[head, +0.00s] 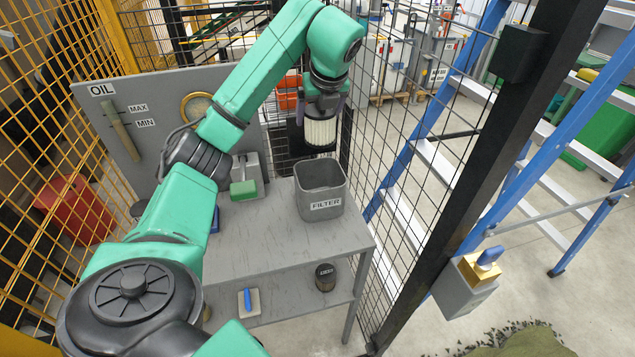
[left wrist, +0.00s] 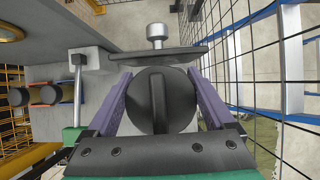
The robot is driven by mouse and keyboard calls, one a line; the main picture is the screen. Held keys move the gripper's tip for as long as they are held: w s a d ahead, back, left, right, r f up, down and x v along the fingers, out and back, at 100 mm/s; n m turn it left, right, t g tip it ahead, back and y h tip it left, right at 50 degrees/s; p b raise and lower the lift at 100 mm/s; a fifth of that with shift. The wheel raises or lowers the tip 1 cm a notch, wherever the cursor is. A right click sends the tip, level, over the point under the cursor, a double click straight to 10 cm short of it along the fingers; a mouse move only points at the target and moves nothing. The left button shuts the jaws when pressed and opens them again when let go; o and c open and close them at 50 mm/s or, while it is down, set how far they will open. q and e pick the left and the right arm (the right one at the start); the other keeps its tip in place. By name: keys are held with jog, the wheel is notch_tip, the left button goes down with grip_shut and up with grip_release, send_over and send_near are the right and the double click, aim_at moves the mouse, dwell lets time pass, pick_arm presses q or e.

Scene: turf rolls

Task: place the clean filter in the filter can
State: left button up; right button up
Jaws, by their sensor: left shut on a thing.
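A pale pleated filter (head: 320,132) hangs below my left gripper (head: 323,104) in the head view. The gripper is shut on the filter's dark round cap, which shows between the purple fingers in the left wrist view (left wrist: 157,100). The grey square filter can (head: 320,205), labelled FILTER, stands upright and open-topped near the right end of the bench. The filter is above and apart from the can, roughly over its far side. The can's inside bottom is hard to see. My right gripper is out of view.
An OIL panel (head: 110,130) stands behind at left. A dark jar (head: 325,278) sits on the lower shelf. Wire mesh (head: 400,200) and a black post (head: 470,190) close the right side.

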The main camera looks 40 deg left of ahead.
pick_arm(q)
jog(key=f+p, duration=0.1)
jog(key=f, duration=0.5)
jog(key=f+p, duration=0.1)
jog(key=f, duration=0.5)
jog(key=f+p, duration=0.1)
jog(key=f, duration=0.5)
jog(key=shift+s+d, duration=0.2)
jog(key=shift+d, duration=0.05)
jog(key=shift+a+f, duration=0.1)
jog(key=shift+f, duration=0.1)
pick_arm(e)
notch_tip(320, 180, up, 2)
pick_arm(q)
jog(key=shift+f+b, duration=0.55)
jog(key=shift+b, duration=0.15)
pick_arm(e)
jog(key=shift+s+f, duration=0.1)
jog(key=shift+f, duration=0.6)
pick_arm(q)
jog(key=o, duration=1.2)
jog(key=shift+r, duration=0.15)
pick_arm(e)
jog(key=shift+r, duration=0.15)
